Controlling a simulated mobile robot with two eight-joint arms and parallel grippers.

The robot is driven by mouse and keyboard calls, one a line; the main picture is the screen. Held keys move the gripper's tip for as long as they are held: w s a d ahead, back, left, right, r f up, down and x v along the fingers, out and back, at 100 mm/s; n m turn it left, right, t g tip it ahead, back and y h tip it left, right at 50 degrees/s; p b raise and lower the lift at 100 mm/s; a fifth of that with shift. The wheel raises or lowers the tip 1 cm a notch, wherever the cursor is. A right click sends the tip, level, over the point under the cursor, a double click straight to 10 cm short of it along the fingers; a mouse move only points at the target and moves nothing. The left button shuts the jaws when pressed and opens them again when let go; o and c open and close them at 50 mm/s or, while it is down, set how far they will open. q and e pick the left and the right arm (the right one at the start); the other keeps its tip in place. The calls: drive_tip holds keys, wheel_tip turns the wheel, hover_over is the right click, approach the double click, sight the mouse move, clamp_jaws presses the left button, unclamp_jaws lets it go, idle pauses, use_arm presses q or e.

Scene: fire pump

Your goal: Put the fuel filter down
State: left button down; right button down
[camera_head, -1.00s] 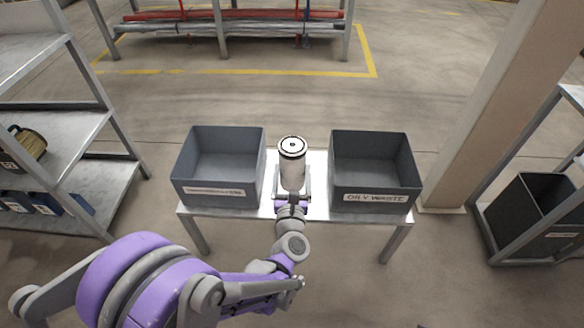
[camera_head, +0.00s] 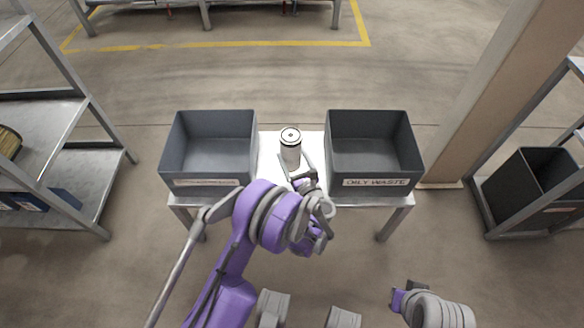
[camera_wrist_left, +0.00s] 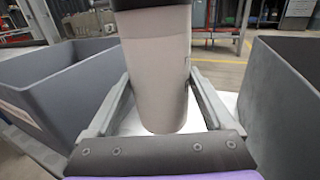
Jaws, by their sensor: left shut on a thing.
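The fuel filter (camera_head: 290,150), a pale cylinder with a dark-ringed top, stands upright over the table (camera_head: 265,140) between the two grey bins. My left gripper (camera_head: 298,172) is shut on it, with a finger on each side. In the left wrist view the filter (camera_wrist_left: 158,75) is between the fingers (camera_wrist_left: 160,100), its rounded lower end showing above the bright tabletop. I cannot tell whether its base touches the table.
A grey bin (camera_head: 208,183) stands left of the filter, its label unreadable. Another grey bin marked OILY WASTE (camera_head: 375,183) stands to the right. Shelves (camera_head: 60,130) are at the left, a pillar (camera_head: 495,90) and dark bin (camera_head: 530,190) at the right.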

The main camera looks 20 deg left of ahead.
sight(293, 170)
use_arm(q)
wheel_tip(293, 170, down, 8)
drive_tip(key=shift+w+r+b, duration=0.1)
drive_tip(key=shift+r+b, duration=0.1)
drive_tip(key=shift+b, duration=0.8)
unclamp_jaws()
drive_tip(key=shift+f, duration=0.1)
drive_tip(key=p+v, duration=0.2)
drive_tip(key=v, duration=1)
drive_tip(key=shift+p, duration=0.35)
